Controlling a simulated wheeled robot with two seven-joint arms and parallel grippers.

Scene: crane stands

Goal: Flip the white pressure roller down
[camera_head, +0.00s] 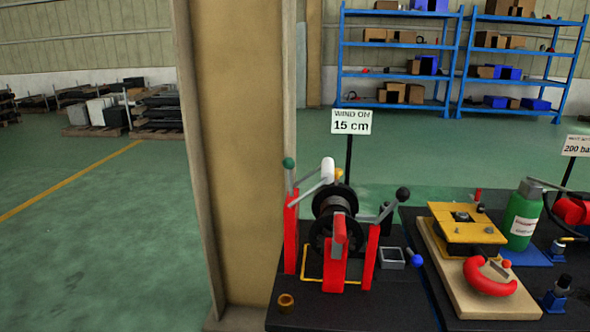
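A winch stands on a dark bench top in the lower middle of the head view. Its dark drum (334,217) sits between red uprights (291,240). The white pressure roller (328,170) is raised, above and to the left of the drum's top, at the end of a grey arm (311,193). A lever with a green knob (289,162) rises at the left upright. A crank with a black knob (403,194) is on the right. Neither of my grippers shows in this view.
A sign reading "WIND ON 15 cm" (351,122) stands behind the winch. A tan pillar (240,150) rises close on the left. A small brass-coloured cup (286,302) is at the front left. On the right are a wooden board (470,298), a red curved part (490,278) and a green bottle (522,215).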

